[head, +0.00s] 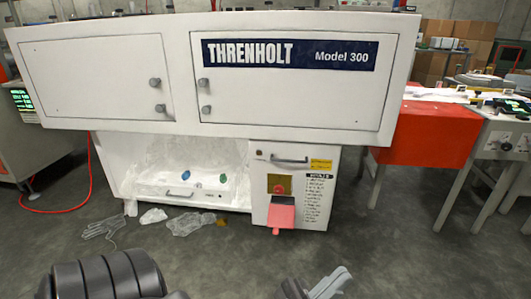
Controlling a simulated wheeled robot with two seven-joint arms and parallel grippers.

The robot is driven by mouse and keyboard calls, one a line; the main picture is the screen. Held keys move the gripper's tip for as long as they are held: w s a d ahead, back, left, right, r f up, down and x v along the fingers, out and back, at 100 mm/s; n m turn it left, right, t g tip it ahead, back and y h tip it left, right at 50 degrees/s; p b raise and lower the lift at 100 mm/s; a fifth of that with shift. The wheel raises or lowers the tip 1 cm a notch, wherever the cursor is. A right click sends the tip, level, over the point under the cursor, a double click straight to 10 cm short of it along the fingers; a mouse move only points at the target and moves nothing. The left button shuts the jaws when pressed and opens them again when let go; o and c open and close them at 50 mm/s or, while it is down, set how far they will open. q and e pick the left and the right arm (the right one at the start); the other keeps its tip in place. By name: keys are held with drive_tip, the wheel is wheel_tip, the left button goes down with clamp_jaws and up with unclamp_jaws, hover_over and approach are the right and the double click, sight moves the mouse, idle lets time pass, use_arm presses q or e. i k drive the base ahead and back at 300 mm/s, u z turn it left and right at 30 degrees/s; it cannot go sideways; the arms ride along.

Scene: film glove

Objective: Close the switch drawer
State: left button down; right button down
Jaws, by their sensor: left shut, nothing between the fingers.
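The white machine marked THRENHOLT Model 300 (100,90) fills the head view. At its lower right is a white front (262,180) with a dark bar handle (290,160), a yellow-and-red switch plate (279,184) and a red paddle (282,215) hanging below it. This looks like the switch drawer; how far it stands out is hard to tell. My left gripper (341,273) is at the bottom edge, apart from the machine and below the white front, pointing up and right. It is shut and empty. My right gripper is not in view.
A low front with a small handle (179,195) sits in the open bay left of the white front. A pale glove (100,227) and clear film (192,223) lie on the floor before it.

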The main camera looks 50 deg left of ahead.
sight(306, 171)
drive_tip(key=u, duration=0.5)
drive_tip(key=k, duration=1.1)
drive_tip(key=u, duration=1)
drive_tip(key=i, duration=1)
drive_tip(key=u, duration=0.55)
drive_tip(key=i, duration=0.85)
drive_tip(key=z, duration=0.1)
